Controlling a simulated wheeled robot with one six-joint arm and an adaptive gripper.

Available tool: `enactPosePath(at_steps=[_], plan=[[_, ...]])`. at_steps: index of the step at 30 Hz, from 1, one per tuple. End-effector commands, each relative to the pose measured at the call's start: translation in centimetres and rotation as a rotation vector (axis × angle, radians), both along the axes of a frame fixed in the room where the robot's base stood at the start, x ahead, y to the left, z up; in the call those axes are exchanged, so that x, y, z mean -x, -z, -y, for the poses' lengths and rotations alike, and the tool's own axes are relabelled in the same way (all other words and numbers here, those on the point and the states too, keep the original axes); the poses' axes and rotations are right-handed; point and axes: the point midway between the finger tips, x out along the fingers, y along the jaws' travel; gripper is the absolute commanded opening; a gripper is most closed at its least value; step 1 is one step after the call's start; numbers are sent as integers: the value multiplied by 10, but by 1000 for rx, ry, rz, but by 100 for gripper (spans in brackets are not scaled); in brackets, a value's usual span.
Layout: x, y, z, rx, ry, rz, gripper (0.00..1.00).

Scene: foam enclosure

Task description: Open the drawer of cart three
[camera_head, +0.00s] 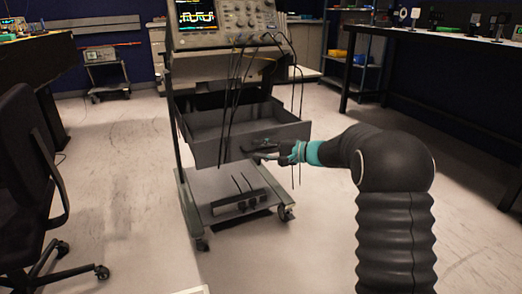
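The cart (181,170) stands in the middle of the view, with an oscilloscope (222,25) on its top. Its grey drawer (215,143) is pulled out toward me, and its empty inside shows from above. The dark handle (262,144) sits on the right part of the drawer front. My gripper (262,157) is at the handle, reaching in from the right. The fingers are small and dark against the handle, so I cannot tell whether they are closed on it.
Black cables (232,95) hang from the oscilloscope past the drawer front. A power strip-like box (240,204) lies on the cart's lower shelf. A black office chair (28,170) stands at the left, and a dark bench (440,42) at the right. Floor between is clear.

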Motion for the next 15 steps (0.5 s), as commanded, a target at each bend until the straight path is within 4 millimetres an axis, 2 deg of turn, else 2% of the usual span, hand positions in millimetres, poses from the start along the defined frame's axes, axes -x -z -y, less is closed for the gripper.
enactPosePath(at_steps=[10,15], plan=[[-1,-1,7,1,9,1,35],[7,-4,26,0,10,1,35]])
